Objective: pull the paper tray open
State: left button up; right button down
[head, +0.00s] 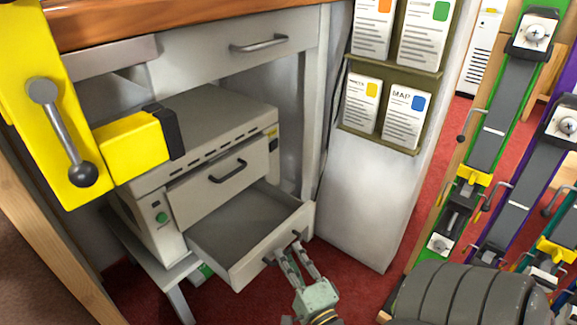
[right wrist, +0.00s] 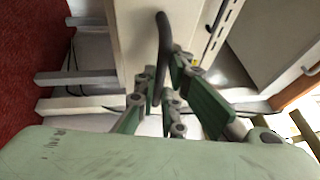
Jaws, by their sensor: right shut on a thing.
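The paper tray (head: 272,244) is the lower drawer of a grey printer (head: 205,115) under the bench. It stands pulled out toward the front right, and its inside looks empty. My right gripper (head: 283,251) is at the tray's front, shut on its dark handle. In the right wrist view the handle (right wrist: 163,40) runs between the fingers of my right gripper (right wrist: 172,82). The fingers hide part of the handle. My left gripper is not in view.
An upper drawer with a handle (head: 227,171) is above the tray. A yellow part with a lever (head: 62,130) hangs in front at the left. A card rack (head: 385,140) and coloured rails (head: 490,130) stand at the right. Red floor (head: 345,265) is free beside the tray.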

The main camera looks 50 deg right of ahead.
jog(key=c, duration=1.9)
grip_release()
jog(key=shift+f, duration=0.1)
jog(key=shift+o, duration=0.2)
jog(key=v, duration=1.2)
